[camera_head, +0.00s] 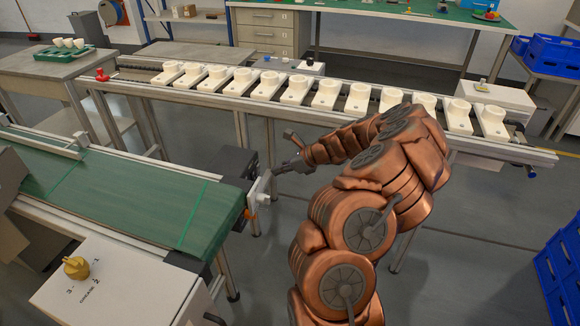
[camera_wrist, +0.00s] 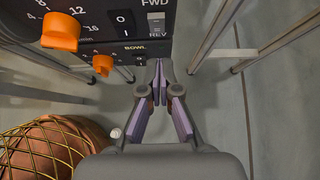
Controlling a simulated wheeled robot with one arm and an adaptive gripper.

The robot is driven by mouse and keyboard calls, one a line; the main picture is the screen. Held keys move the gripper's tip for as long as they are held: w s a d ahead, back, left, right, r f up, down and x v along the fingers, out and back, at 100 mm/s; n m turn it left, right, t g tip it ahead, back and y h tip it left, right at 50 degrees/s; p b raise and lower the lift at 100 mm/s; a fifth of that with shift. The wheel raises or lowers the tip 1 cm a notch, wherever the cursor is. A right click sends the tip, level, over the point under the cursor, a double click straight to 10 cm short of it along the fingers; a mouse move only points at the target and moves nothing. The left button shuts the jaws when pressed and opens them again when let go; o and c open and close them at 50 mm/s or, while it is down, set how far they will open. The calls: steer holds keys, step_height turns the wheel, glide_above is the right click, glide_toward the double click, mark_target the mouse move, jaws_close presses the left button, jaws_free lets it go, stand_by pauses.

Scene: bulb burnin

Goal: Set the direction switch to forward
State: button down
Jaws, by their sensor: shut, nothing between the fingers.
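The direction switch (camera_wrist: 157,24) sits between the FWD and REV labels on a dark control panel (camera_wrist: 105,28) at the top of the wrist view. It is small there, and I cannot tell which way it is set. My gripper (camera_wrist: 159,64) is shut and empty, its fingertips pointing at the panel's lower edge, just below the REV label. I cannot tell whether the tips touch the panel. In the head view my gripper (camera_head: 277,170) is beside the end of the green conveyor; the switch cannot be made out there.
Orange knobs (camera_wrist: 60,31) and an O/I switch (camera_wrist: 124,21) are left of the direction switch. The green conveyor (camera_head: 120,190) lies to the left, with a yellow knob (camera_head: 76,267) on a white box. A rail of white fixtures (camera_head: 325,95) stands behind my arm.

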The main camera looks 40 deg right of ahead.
mark_target(259, 165)
steer(key=shift+w+a+r, duration=0.2)
steer(key=shift+w+a, duration=0.3)
steer(key=shift+w, duration=0.35)
steer(key=shift+w+a+r, duration=0.15)
steer(key=shift+w+a, duration=0.35)
steer(key=shift+w, duration=0.3)
steer(key=shift+r, duration=0.15)
steer(key=shift+w+a+r+p, duration=0.1)
steer(key=shift+w+p, duration=0.05)
steer(key=shift+p, duration=0.65)
steer(key=shift+w+g+p, duration=0.1)
steer(key=shift+g+p, duration=0.2)
steer(key=shift+f, duration=0.2)
steer(key=shift+r, duration=0.1)
steer(key=shift+r+p, duration=0.75)
